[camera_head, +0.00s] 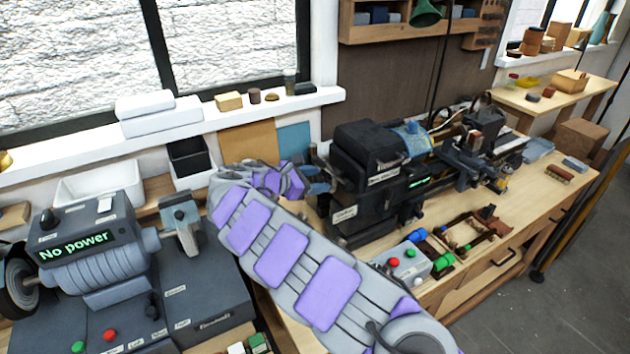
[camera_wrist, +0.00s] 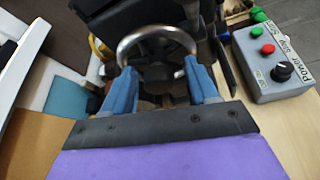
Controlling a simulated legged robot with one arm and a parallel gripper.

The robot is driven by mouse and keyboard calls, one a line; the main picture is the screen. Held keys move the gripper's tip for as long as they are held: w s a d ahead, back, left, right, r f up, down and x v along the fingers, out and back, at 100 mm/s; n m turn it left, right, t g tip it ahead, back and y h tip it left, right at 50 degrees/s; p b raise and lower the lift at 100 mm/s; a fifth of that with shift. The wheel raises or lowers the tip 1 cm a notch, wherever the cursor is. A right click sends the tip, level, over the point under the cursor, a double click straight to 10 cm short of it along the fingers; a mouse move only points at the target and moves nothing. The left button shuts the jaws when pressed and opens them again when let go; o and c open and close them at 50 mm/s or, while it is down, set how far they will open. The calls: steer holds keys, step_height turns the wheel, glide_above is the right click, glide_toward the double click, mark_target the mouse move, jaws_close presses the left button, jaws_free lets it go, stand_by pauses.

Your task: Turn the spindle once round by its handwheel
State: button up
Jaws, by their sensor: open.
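The handwheel (camera_wrist: 158,37) is a metal ring with a dark centre. It sits at the top middle of the wrist view, on the near end of the dark lathe (camera_head: 365,150). My gripper (camera_wrist: 160,70) is open, with one blue finger on either side of the wheel's lower part. The fingers overlap the rim's sides in the picture; I cannot tell whether they touch it. In the head view my gripper (camera_head: 319,178) is at the lathe's left end, where the wheel is mostly hidden. The spindle itself cannot be made out.
A grey control box (camera_head: 405,262) with red and green buttons and a knob stands right of my arm. A grinder-like machine (camera_head: 100,255) reading "No power" stands at left. Parts in a wooden tray (camera_head: 468,240) lie on the bench's front. The window sill (camera_head: 235,112) runs behind.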

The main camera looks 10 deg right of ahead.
steer(key=shift+w+a+f, duration=0.25)
steer(key=shift+a, duration=0.05)
steer(key=shift+s+r, duration=0.1)
steer(key=shift+r, duration=0.05)
steer(key=shift+c, duration=1.4)
steer(key=shift+d, duration=0.25)
steer(key=c, duration=0.3)
steer(key=shift+a, duration=0.1)
steer(key=c, duration=0.4)
